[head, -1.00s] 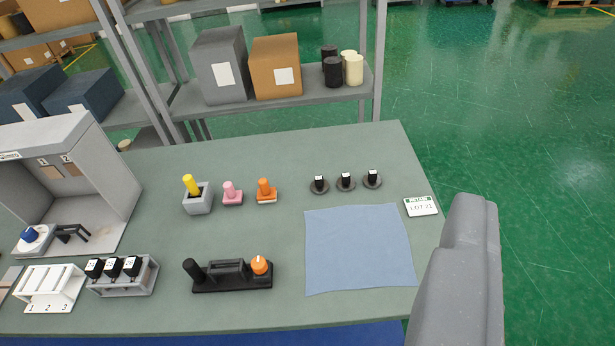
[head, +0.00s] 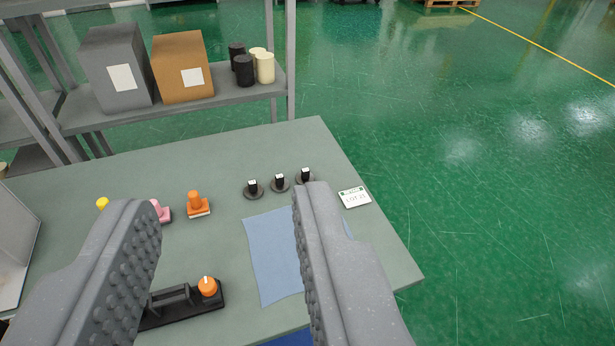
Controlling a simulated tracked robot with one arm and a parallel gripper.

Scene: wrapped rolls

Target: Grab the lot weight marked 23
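Three small dark weights with round bases and white-topped knobs stand in a row at the back right of the table: a left one (head: 253,189), a middle one (head: 280,182) and a right one (head: 304,176). Their markings are too small to read. A white card with a green header (head: 354,197) lies right of them and seems to read "LOT 23", though the last digit is unclear. My gripper (head: 225,215) is open and empty, its two grey fingers spread wide in the foreground. The right finger partly covers the right weight's base.
A blue cloth (head: 270,255) lies in front of the weights. An orange stamp (head: 197,203), a pink stamp (head: 163,212) and a black holder with an orange knob (head: 208,289) are to the left. A shelf with boxes (head: 183,68) stands behind the table (head: 330,145).

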